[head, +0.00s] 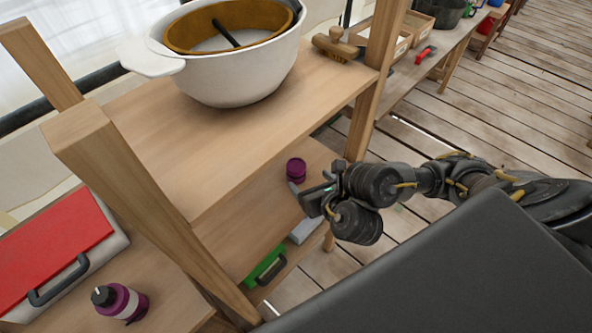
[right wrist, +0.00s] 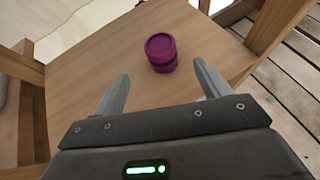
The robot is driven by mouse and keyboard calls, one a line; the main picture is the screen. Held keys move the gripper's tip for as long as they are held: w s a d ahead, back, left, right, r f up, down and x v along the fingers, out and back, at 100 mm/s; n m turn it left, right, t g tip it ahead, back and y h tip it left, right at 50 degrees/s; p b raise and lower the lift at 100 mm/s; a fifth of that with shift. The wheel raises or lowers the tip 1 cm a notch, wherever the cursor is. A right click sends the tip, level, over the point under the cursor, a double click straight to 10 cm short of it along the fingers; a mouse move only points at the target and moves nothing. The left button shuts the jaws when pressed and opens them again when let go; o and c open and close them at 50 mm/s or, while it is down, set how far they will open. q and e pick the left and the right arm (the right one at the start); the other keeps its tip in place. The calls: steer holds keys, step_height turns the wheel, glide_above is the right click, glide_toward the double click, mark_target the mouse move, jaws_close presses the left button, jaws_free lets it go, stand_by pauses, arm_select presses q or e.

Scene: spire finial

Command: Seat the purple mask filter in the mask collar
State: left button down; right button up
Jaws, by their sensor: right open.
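A short purple cylinder with a dark band, which looks like the mask filter (head: 296,170), stands upright on the lower wooden shelf. It also shows in the right wrist view (right wrist: 161,52), ahead of my right gripper. My right gripper (head: 313,190) reaches in from the right at that shelf. In the right wrist view its two fingers (right wrist: 161,72) are spread wide with nothing between them, and the purple cylinder lies just beyond the fingertips, apart from them. I cannot make out a mask collar in either view. My left gripper is not in view.
The upper shelf (head: 180,140) overhangs on the left and bears a white pot (head: 235,75). Wooden posts (head: 372,95) frame the shelves. A purple bottle (head: 122,302) and a red-lidded box (head: 50,245) are lower left. A green case (head: 265,266) sits below. The shelf around the cylinder is clear.

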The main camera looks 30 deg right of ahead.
mark_target(296, 167)
steer(key=shift+w+d, duration=0.1)
steer(key=b+x, duration=0.4)
steer(key=b, duration=0.1)
steer(key=shift+w+f, duration=0.15)
steer(key=shift+f, duration=0.05)
steer(key=shift+w+f, duration=0.15)
steer(key=shift+w, duration=0.4)
steer(key=shift+w+f+b, duration=0.1)
steer(key=shift+b, duration=0.25)
steer(key=b+x, duration=0.3)
steer(key=x, duration=0.1)
steer(key=shift+w+d+f, duration=0.1)
steer(key=shift+w+f, duration=0.1)
steer(key=shift+f, duration=0.1)
steer(key=shift+w, duration=0.15)
steer(key=shift+r, duration=0.1)
steer(key=shift+c, duration=1.4)
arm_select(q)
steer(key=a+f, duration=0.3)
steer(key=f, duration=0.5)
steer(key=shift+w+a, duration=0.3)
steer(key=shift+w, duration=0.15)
arm_select(e)
steer(key=c, duration=0.8)
